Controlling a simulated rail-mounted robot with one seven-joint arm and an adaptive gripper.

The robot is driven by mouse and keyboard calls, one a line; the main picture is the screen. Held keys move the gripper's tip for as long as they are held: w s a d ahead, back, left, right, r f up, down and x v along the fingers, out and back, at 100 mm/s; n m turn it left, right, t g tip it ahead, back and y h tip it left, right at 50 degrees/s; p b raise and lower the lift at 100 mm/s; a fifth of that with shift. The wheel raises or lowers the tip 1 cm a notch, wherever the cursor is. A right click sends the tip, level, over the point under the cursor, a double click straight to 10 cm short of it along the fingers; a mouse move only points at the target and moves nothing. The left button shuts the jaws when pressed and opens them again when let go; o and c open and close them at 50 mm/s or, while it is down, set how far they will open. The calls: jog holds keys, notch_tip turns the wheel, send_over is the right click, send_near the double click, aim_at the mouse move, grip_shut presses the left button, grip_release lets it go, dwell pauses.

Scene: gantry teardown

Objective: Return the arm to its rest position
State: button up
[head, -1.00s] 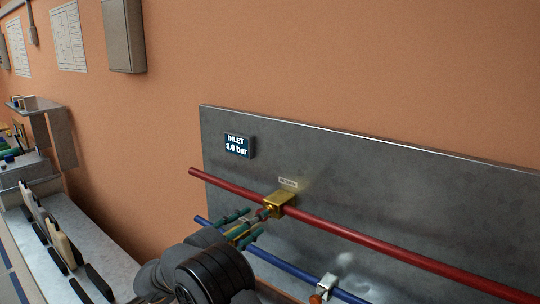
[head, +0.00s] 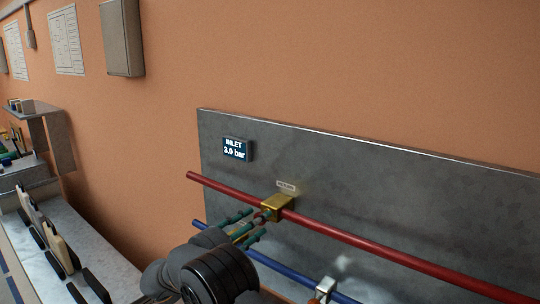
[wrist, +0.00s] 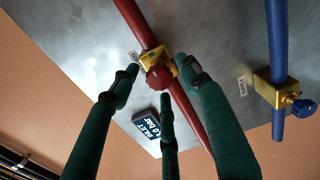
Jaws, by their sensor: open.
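My gripper (head: 252,221) is open, with its green fingers spread in front of the brass valve (head: 278,207) on the red pipe (head: 370,239). In the wrist view, the fingertips (wrist: 158,80) surround the valve's dark red knob (wrist: 159,77), with one finger on each side and one below it in the picture. Nothing appears held. Whether any fingertip touches the knob or valve cannot be told. My arm is extended toward the wall panel.
The grey panel (head: 400,185) carries an inlet display (head: 236,149) reading 3.0 bar. A blue pipe (head: 283,272) runs below, with a second brass valve (wrist: 276,90) and blue knob (wrist: 303,108). A bench (head: 100,255) with upright dark pieces stands at left.

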jog(key=v, duration=0.9)
jog(key=x, duration=1)
jog(key=shift+w+d+r, duration=0.1)
jog(key=shift+w+d, duration=0.15)
jog(key=shift+w+d+m, duration=0.15)
jog(key=shift+w+m, duration=0.1)
jog(key=shift+m, duration=0.95)
jog(key=m, duration=0.3)
jog(key=shift+s+r+m+p, duration=0.1)
jog(key=shift+s+m+p, duration=0.05)
jog(key=shift+m+p, duration=0.15)
jog(key=m+p, duration=0.1)
jog(key=m, duration=0.2)
jog(key=shift+p, duration=0.4)
jog(key=m+p, duration=0.4)
jog(key=shift+r, duration=0.2)
jog(key=m+p, duration=0.3)
jog(key=shift+p, duration=0.4)
jog(key=m+p, duration=0.2)
jog(key=shift+f+p, duration=0.1)
jog(key=shift+p, duration=0.2)
jog(key=shift+s+a+f+b, duration=0.2)
jog(key=shift+s+a+b, duration=0.45)
jog(key=shift+b, duration=0.15)
